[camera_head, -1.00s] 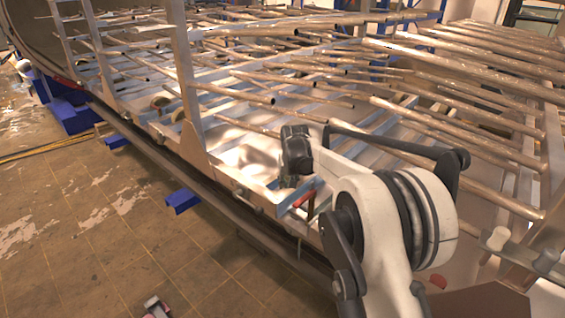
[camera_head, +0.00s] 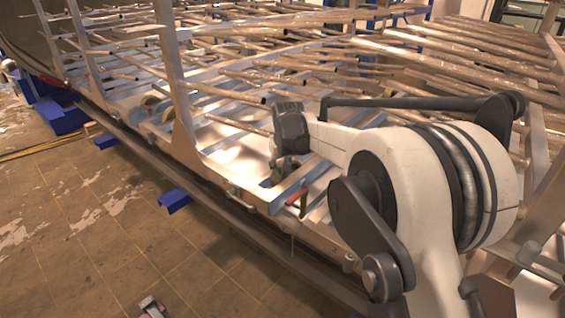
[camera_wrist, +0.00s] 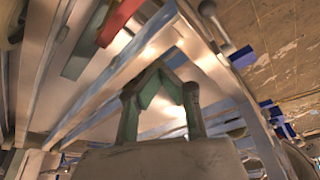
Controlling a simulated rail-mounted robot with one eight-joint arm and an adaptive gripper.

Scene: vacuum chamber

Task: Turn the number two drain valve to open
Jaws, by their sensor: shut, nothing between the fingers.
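A red lever-like handle (camera_head: 297,197) shows at the near edge of the metal frame, just below my dark wrist joint, in the head view. A red bar (camera_wrist: 118,20) that looks like the same handle is at the top left of the wrist view. No number can be read on it, so I cannot tell which valve it is. My gripper (camera_wrist: 159,72) is shut and empty in the wrist view, its greenish fingers meeting at the tips. The red bar lies apart from the fingertips, up and left of them.
Long metal pipes (camera_head: 450,70) lie in rows above the frame, beyond my arm. Upright posts (camera_head: 172,80) stand along the frame's left side. A rail (camera_head: 150,195) runs along the frame's lower edge. The tiled floor (camera_head: 90,235) on the left is mostly clear.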

